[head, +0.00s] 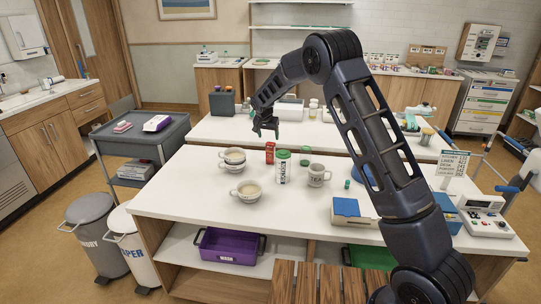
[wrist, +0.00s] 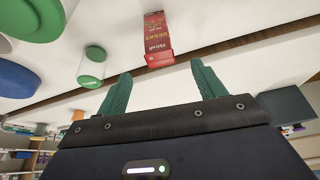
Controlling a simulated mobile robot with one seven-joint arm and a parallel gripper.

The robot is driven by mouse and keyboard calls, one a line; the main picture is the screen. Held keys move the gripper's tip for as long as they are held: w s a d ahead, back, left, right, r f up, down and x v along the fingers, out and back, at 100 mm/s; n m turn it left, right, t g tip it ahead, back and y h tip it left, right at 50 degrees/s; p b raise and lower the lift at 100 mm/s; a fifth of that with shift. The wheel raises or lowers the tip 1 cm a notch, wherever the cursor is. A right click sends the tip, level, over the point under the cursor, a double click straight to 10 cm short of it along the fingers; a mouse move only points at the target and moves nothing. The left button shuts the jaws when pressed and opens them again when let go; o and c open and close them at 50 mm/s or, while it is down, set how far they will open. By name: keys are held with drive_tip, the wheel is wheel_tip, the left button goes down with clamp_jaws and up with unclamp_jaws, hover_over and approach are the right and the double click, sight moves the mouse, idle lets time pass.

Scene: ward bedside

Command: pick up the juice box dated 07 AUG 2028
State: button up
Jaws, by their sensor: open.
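A red juice box (head: 270,152) stands on the white worktop, left of a white bottle with a green lid. In the wrist view the red box (wrist: 158,38) shows pale lettering on one face; no date can be read. My gripper (head: 265,133) is above and near the red box in the head view. In the wrist view its two green fingers (wrist: 160,84) are spread, with nothing between them. The red box lies beyond the fingertips, roughly in line with the gap, and is apart from them.
The green-lidded bottle (head: 283,167) stands close by the box. Another counter (head: 215,128) stands behind.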

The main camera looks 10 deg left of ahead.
sight(270, 144)
drive_tip(key=x, duration=1)
drive_tip(key=shift+s+f, duration=0.1)
drive_tip(key=shift+f, duration=0.1)
drive_tip(key=shift+c, duration=0.4)
drive_tip(key=c, duration=1.1)
